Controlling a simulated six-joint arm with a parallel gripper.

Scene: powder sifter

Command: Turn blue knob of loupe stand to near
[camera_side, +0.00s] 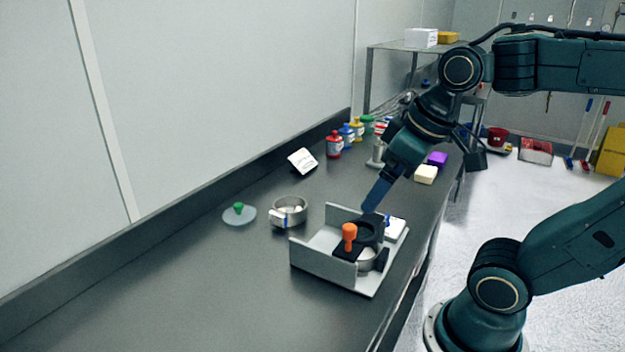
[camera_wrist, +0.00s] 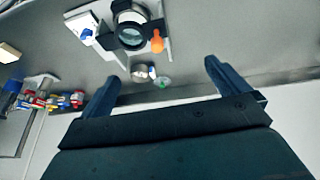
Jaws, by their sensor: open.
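My gripper (camera_side: 376,196) is open and points down above the grey tray; its two blue fingers are spread and empty in the wrist view (camera_wrist: 165,86). A dark ring-shaped device (camera_side: 369,232) sits in the tray with an upright orange knob (camera_side: 349,236); from above, the ring (camera_wrist: 131,36) has a pale round middle. A white block with a blue part (camera_side: 395,228) is at the tray's right side; the blue part also shows in the wrist view (camera_wrist: 86,31). A pale upright stand (camera_side: 377,153) is partly hidden behind my gripper. I cannot tell which of these is the loupe stand.
The grey tray (camera_side: 322,264) has raised walls. A metal bowl (camera_side: 290,211) and a clear disc with a green knob (camera_side: 239,213) lie to its left. Coloured bottles (camera_side: 334,145) stand along the wall; a white block (camera_side: 426,174) lies behind. The front left counter is clear.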

